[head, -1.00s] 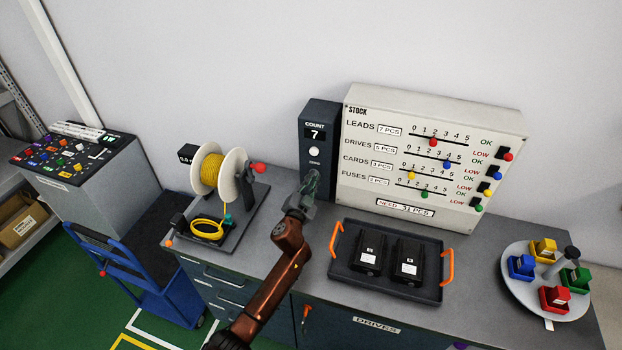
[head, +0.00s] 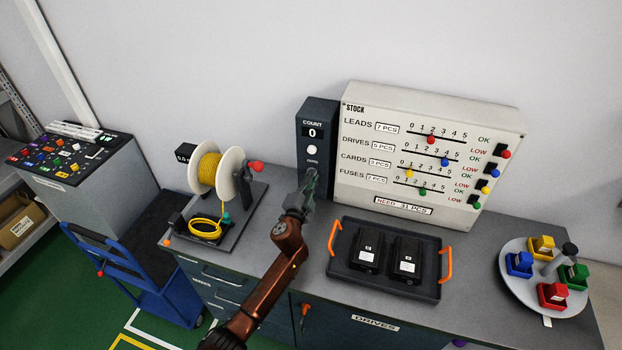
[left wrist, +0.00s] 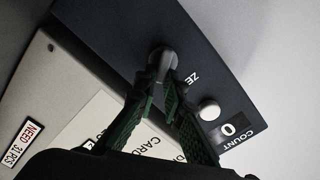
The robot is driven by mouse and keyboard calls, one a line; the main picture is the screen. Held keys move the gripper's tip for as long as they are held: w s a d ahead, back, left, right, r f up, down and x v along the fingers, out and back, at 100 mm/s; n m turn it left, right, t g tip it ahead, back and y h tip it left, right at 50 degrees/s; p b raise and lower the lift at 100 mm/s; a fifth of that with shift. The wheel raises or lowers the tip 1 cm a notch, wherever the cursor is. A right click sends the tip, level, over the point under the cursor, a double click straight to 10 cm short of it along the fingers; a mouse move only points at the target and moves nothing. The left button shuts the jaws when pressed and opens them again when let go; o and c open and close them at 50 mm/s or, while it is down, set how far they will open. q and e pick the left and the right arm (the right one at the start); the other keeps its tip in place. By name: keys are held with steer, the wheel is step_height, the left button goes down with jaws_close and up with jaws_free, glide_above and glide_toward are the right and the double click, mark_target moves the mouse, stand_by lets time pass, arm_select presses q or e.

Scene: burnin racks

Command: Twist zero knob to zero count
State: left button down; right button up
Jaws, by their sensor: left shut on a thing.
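The dark count box (head: 317,112) stands upright at the back of the bench, left of the stock board. Its display (head: 313,132) reads 0, and the display in the left wrist view (left wrist: 230,130) also shows 0. A white round button (head: 312,150) sits below the display. My left gripper (head: 310,184) is at the lower front of the box. In the left wrist view its fingers (left wrist: 165,82) are shut on the grey zero knob (left wrist: 162,60), beside the partly hidden "ZE" lettering. The knob is hidden by the gripper in the head view. My right gripper is not in view.
The stock board (head: 480,125) with coloured sliders stands right of the box. A tray (head: 385,286) with two black drives lies in front of it. A yellow wire spool (head: 207,168) is at left. A turntable (head: 525,297) with coloured bins is at right.

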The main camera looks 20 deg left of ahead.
arm_select(q)
steer(key=shift+f, duration=0.1)
steer(key=c, duration=2)
jaws_free()
steer(key=shift+s, duration=0.15)
steer(key=s, duration=1.1)
steer(key=shift+s+a, duration=0.2)
steer(key=shift+s, duration=0.2)
steer(key=shift+a, duration=0.1)
